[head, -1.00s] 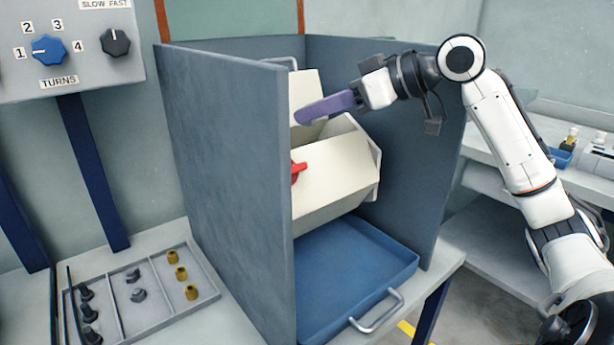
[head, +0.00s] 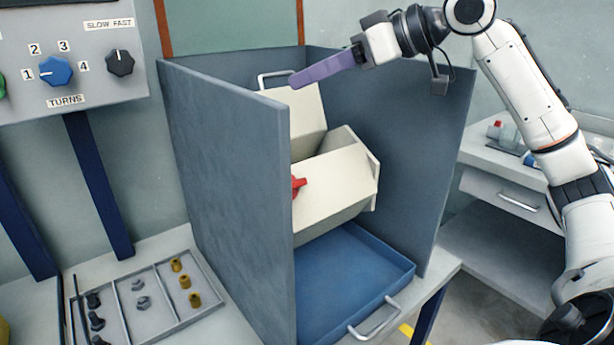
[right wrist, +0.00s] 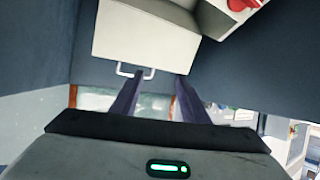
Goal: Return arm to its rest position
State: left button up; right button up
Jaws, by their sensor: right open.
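My right arm comes in from the right in the head view. Its right gripper (head: 296,84) has purple fingers and hangs at the top of the grey-blue enclosure, in front of the upper cream box. In the right wrist view the two purple fingers (right wrist: 153,97) stand apart with nothing between them. The cream box (right wrist: 146,30) with a small handle lies beyond the fingertips, and I see no contact there. My left gripper is not in view.
The enclosure's tall side panel (head: 225,180) and right panel (head: 425,160) flank the cream barrel (head: 335,185) with a red latch (head: 298,184). A blue tray (head: 350,270) lies below. A parts tray (head: 150,300), a control panel (head: 60,40) and a side bench (head: 500,165) stand around.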

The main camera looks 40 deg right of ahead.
jog(key=shift+r, duration=0.6)
